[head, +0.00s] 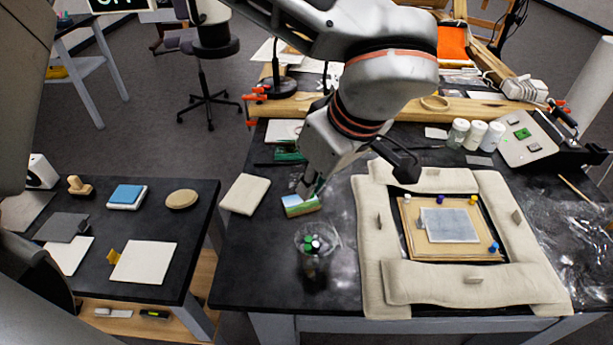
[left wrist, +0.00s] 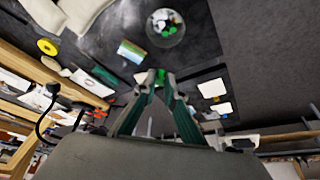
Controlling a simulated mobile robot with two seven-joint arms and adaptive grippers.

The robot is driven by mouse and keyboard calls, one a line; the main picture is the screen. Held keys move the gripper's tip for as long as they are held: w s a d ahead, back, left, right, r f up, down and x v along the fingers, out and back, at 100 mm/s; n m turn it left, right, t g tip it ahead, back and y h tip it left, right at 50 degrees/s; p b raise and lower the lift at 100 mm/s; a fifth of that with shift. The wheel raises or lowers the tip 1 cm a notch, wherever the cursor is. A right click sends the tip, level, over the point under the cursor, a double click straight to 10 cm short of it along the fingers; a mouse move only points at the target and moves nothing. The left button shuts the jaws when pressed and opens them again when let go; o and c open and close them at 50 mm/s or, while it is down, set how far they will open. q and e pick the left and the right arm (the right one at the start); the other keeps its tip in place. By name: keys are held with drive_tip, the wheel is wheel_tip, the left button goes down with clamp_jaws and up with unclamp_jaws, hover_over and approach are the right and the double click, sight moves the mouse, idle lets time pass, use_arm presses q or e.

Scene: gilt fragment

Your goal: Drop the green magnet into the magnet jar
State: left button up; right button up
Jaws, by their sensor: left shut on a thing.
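My left gripper (head: 309,190) comes down over the dark table, behind the magnet jar. In the left wrist view its fingertips (left wrist: 158,80) are shut on the green magnet (left wrist: 160,76), a small green piece. I cannot make out the held magnet in the head view. The magnet jar (head: 303,243) is clear and round, with green, white and dark magnets inside. It also shows in the left wrist view (left wrist: 151,33), ahead of the fingertips and apart from them. My right gripper is not in view.
A small picture box (head: 300,206) lies just behind the jar, close to the gripper. A beige padded frame (head: 375,260) surrounds a pinned board (head: 412,235) on the right. A cream pad (head: 245,194) lies left. White bottles (head: 476,134) stand at the back right.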

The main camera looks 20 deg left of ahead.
use_arm(q)
drive_tip(key=shift+a+f, duration=0.1)
drive_tip(key=shift+f, duration=0.05)
drive_tip(key=shift+f+b, duration=0.6)
drive_tip(key=shift+b, duration=0.05)
wheel_tip(320, 180, down, 5)
drive_tip(key=b, duration=0.4)
drive_tip(key=shift+r, duration=0.2)
drive_tip(key=o, duration=0.8)
